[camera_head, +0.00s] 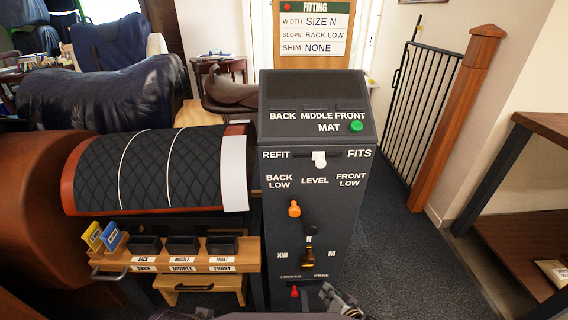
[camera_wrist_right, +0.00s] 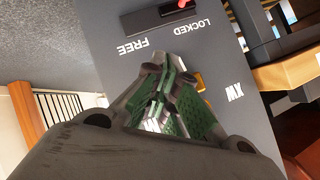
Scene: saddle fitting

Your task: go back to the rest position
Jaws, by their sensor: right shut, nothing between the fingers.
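My right gripper (camera_head: 331,294) is shut and empty in the head view, low in front of the dark grey console (camera_head: 350,215). In the right wrist view the gripper (camera_wrist_right: 165,65) has its green-padded fingers together, pointing at the panel near the word FREE. A red knob (camera_head: 294,292) is on the LOCKED side of its slot. It also shows at the top of the right wrist view (camera_wrist_right: 183,4). The gripper looks apart from this knob. My left gripper is not in view.
The console carries a white knob (camera_head: 319,159), an orange knob (camera_head: 294,209), a brass knob (camera_head: 307,258) and a green button (camera_head: 356,126). A quilted saddle pad (camera_head: 145,170) and a wooden rack (camera_head: 180,258) with bins stand left. Open floor (camera_head: 400,260) lies right, before a gate (camera_head: 425,100).

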